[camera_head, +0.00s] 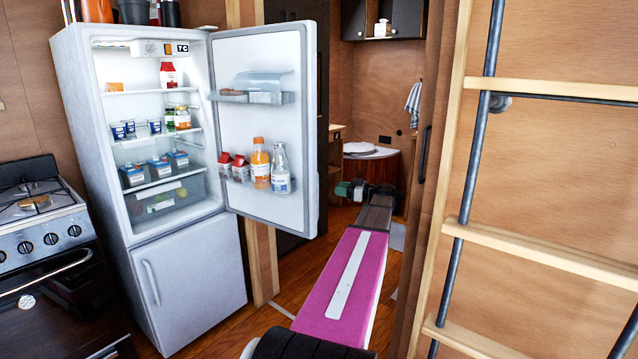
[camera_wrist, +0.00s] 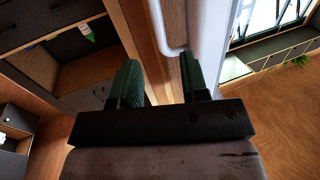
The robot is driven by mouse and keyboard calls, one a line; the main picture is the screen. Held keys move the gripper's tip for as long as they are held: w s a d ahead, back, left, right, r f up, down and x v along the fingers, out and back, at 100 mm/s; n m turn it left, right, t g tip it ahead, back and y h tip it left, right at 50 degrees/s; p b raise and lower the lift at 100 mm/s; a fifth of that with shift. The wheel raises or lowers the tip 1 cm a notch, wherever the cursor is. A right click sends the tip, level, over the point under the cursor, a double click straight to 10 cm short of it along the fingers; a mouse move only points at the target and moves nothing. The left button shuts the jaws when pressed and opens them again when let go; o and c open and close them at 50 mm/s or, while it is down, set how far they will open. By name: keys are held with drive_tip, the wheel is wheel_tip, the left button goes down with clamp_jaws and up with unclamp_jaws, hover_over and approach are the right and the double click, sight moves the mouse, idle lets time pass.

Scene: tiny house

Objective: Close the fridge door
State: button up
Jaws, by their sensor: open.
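The white fridge (camera_head: 190,280) stands at left in the head view. Its upper door (camera_head: 262,70) is swung wide open to the right, with bottles and cartons on its inner shelves. The lit interior shows food on several shelves. The lower door is shut. My gripper (camera_head: 350,189) is just right of the open door's outer edge in the head view. In the wrist view my gripper (camera_wrist: 162,82) has its two green fingers apart, with nothing held between them. A pale panel with a curved bar (camera_wrist: 172,45), seemingly the fridge door and handle, lies ahead of the fingers. Contact cannot be told.
A stove (camera_head: 40,225) stands left of the fridge. A wooden ladder (camera_head: 540,245) stands at the right, close to my arm. A doorway behind my gripper opens to a room with a round-fronted basin counter (camera_head: 375,170). Wooden floor is clear below the door.

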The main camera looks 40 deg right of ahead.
sight(317, 184)
drive_tip(key=x, duration=1)
drive_tip(key=shift+w+a, duration=0.1)
drive_tip(key=shift+w, duration=0.3)
clamp_jaws()
